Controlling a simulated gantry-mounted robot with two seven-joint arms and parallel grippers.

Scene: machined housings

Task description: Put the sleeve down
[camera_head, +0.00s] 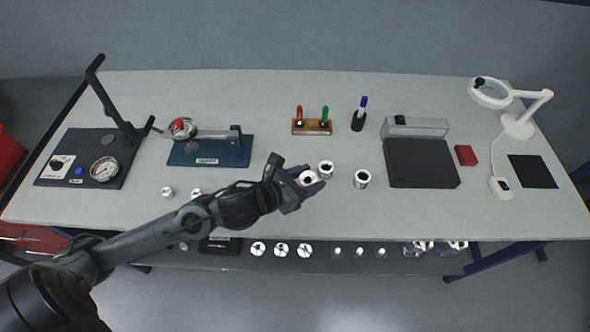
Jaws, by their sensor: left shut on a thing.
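My left gripper (301,181) comes in from the left over the front middle of the table. It is shut on a bright metal sleeve (308,178), a round piece with a dark bore. Whether the sleeve touches the table cannot be told from this view. A similar metal cylinder (326,168) stands just behind and right of it, very close. Another metal cylinder with a dark bore (362,179) stands further right, apart from the gripper. My right gripper is not in view.
The light grey table (420,210) is clear at front right. A blue fixture with a gauge (208,152) and a black press stand (98,170) are left. A wooden holder (312,127), dark box (421,176) and white lamp (518,125) are behind and right. Several metal parts lie along the front shelf (320,252).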

